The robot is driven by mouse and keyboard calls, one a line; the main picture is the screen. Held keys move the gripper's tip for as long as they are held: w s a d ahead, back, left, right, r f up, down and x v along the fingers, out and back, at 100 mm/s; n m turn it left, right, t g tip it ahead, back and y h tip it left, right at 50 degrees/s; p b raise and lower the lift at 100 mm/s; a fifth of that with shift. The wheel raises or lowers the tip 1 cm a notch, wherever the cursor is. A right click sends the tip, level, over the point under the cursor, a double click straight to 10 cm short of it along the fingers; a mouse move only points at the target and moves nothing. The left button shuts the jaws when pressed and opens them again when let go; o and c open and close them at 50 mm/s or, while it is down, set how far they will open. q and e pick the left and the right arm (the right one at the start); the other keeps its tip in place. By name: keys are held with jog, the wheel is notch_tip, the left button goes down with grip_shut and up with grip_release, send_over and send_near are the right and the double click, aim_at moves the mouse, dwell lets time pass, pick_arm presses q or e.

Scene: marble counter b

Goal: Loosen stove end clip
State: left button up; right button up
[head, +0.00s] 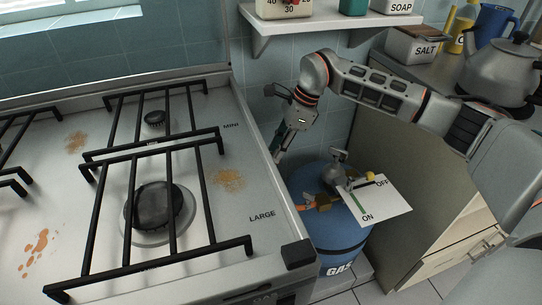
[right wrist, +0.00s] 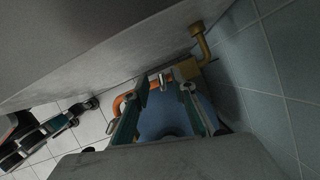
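My right gripper (head: 279,155) reaches down behind the right side of the stove (head: 195,110), near the wall. In the right wrist view its two fingers (right wrist: 165,90) stand apart, with a gap between them. An orange hose (right wrist: 122,101) runs behind the fingers toward a brass fitting (right wrist: 186,70) under the stove's overhang. A small metal piece (right wrist: 163,80), probably the stove end clip, shows between the fingertips; I cannot tell whether they touch it. In the head view the stove hides this hose end. What seems to be my left gripper (right wrist: 62,122) shows at the left of the wrist view, its opening unclear.
A blue gas bottle (head: 340,238) with a valve and an ON/OFF card (head: 385,203) stands between the stove and the cabinet (head: 450,235). A brass pipe (right wrist: 201,42) meets the stove close to the tiled wall. A shelf (head: 330,25) hangs above.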

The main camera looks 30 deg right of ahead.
jog(key=shift+x, duration=1)
jog(key=shift+w+f, duration=0.1)
jog(key=shift+f, duration=0.25)
pick_arm(q)
jog(key=shift+w+d+r, duration=0.4)
jog(key=shift+w+r, duration=0.05)
jog(key=shift+r, duration=0.1)
